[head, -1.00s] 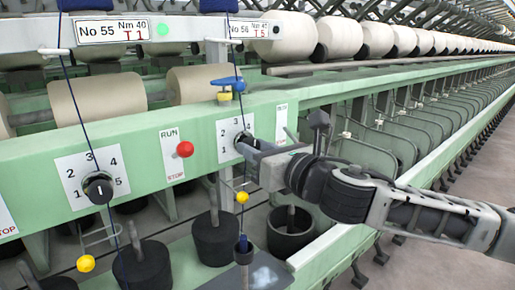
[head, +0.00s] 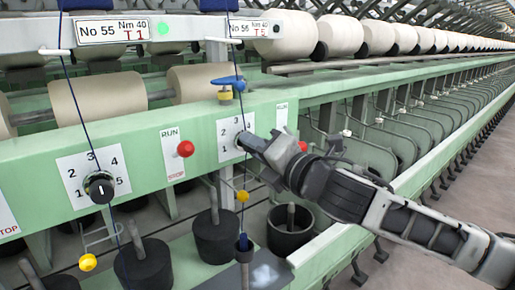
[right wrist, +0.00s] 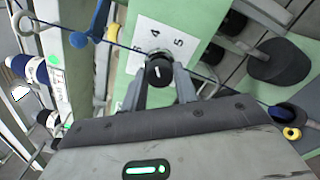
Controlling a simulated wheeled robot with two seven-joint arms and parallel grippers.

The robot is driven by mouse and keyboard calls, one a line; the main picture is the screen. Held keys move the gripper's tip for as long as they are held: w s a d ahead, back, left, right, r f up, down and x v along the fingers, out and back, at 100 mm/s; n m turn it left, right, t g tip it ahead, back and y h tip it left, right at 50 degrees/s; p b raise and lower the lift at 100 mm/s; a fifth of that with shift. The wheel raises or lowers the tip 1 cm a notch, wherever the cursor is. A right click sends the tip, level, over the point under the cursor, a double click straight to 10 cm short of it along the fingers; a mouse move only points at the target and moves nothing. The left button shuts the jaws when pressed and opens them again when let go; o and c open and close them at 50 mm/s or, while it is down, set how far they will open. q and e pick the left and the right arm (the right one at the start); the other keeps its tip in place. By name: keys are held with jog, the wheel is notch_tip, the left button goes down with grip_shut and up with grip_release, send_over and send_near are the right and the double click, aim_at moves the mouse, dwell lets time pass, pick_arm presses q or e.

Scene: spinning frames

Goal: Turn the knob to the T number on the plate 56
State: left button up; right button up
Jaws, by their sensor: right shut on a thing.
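My right gripper (head: 246,141) is shut on the dial's black knob (right wrist: 159,73), with one finger on each side in the right wrist view. The figures 4 and 5 are readable on the dial (right wrist: 168,28) there. A pale mark shows on the knob face, but I cannot tell surely which figure it points to. My left gripper is out of view.
A neighbouring dial with a black knob (head: 99,187) is at the left, below plate No 55 (head: 110,30), which reads T 1. A red button (head: 185,148) is between the dials. A thin blue thread runs close by my gripper. The aisle floor (head: 470,190) is free at the right.

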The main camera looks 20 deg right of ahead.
jog(key=m, duration=1.2)
jog(key=shift+r+m, duration=0.2)
jog(key=shift+m, duration=0.1)
dwell(0.4)
jog(key=o, duration=0.9)
jog(key=shift+w, duration=0.1)
jog(key=shift+o, duration=0.2)
jog(key=shift+f, duration=0.1)
